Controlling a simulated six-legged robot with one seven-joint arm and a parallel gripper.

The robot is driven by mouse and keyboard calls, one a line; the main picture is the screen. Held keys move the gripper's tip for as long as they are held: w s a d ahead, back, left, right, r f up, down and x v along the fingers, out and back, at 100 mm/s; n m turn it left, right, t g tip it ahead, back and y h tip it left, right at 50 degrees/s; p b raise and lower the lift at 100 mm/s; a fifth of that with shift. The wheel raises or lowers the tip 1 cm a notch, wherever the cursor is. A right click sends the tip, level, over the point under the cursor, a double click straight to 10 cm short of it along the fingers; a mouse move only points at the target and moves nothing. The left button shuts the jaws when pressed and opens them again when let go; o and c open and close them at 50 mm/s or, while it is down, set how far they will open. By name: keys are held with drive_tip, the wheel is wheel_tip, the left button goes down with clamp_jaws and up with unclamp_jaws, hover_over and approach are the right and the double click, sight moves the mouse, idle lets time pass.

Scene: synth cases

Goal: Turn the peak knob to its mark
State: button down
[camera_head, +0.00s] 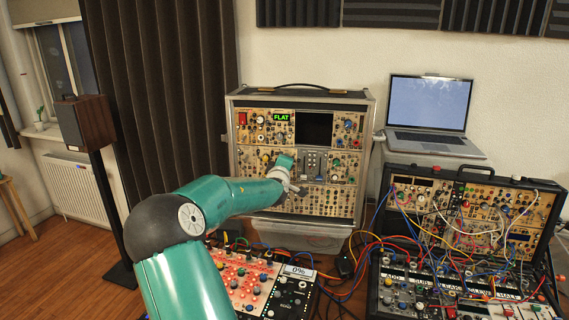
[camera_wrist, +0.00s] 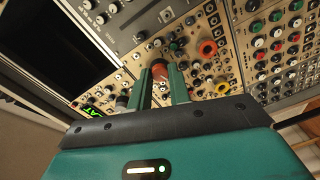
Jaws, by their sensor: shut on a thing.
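My gripper (camera_wrist: 161,80) has its two green fingers on either side of a red-orange knob (camera_wrist: 160,69) on a tan module panel, and is shut on it. No label beside this knob is legible, so I cannot tell its name, and its pointer and mark are hidden or too small to see. A green display (camera_head: 281,117) on this case reads FLAT.
A second orange knob (camera_wrist: 207,48) and several small knobs crowd close by. A patched synth case (camera_head: 478,170) with coloured cables stands at the right, below a laptop (camera_head: 430,105). A red-lit panel (camera_head: 245,280) with a 0% display (camera_head: 298,271) lies in front.

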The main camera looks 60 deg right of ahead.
drive_tip(key=n, duration=0.5)
idle(0.5)
drive_tip(key=c, duration=1.3)
unclamp_jaws()
drive_tip(key=shift+a, duration=0.1)
drive_tip(key=v, duration=1.3)
drive_tip(key=shift+a, duration=0.3)
